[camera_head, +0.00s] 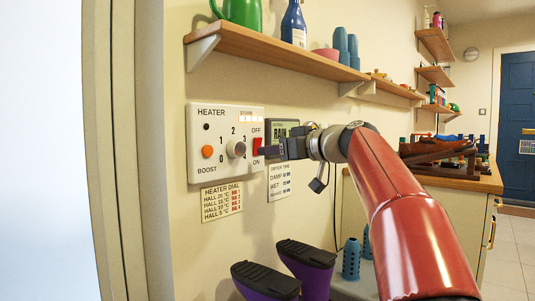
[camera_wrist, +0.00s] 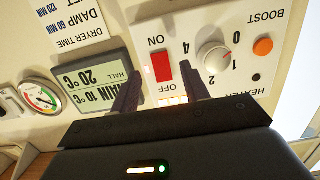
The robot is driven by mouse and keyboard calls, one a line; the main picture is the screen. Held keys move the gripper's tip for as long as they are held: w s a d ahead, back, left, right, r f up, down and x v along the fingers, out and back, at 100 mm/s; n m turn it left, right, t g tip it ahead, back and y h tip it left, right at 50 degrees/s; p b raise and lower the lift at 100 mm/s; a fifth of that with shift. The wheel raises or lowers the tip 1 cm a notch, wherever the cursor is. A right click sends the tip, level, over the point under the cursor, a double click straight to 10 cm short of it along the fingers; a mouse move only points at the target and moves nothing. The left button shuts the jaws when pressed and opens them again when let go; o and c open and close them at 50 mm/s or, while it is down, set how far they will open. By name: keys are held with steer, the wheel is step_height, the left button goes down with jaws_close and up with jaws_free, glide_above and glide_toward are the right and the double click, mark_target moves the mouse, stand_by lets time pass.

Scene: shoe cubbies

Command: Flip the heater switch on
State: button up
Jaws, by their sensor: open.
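The white heater panel (camera_head: 225,122) is on the wall at left of centre in the head view. Its red switch (camera_head: 257,146) sits at the panel's right edge, with OFF above and ON below. The wrist view shows the panel upside down, with the red switch (camera_wrist: 162,67) near the middle. Which way the switch is tilted I cannot tell. My gripper (camera_head: 264,151) is at the right edge of the panel, close to the switch. In the wrist view my gripper (camera_wrist: 161,76) is open and empty, its fingers on either side of the switch; contact is unclear.
A grey dial (camera_head: 236,149) and an orange boost button (camera_head: 207,152) are on the panel. A display unit (camera_head: 283,130) is on the wall behind my gripper. A wooden shelf (camera_head: 262,45) with bottles and cups runs above. Purple boots (camera_head: 268,284) stand below.

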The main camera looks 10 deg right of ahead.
steer(key=shift+v, duration=2.35)
steer(key=s+a+f+m+g+h+p, duration=0.3)
steer(key=s+a+f, duration=0.3)
steer(key=s+f, duration=0.1)
steer(key=s+d+f+m+g+h+p, duration=0.1)
steer(key=s+f+m+g+h+p, duration=0.3)
steer(key=s+f, duration=2)
steer(key=h+p, duration=0.1)
steer(key=h, duration=0.1)
steer(key=shift+s+d+g+h, duration=0.2)
steer(key=shift+s+g+h, duration=0.1)
steer(key=shift+f, duration=0.1)
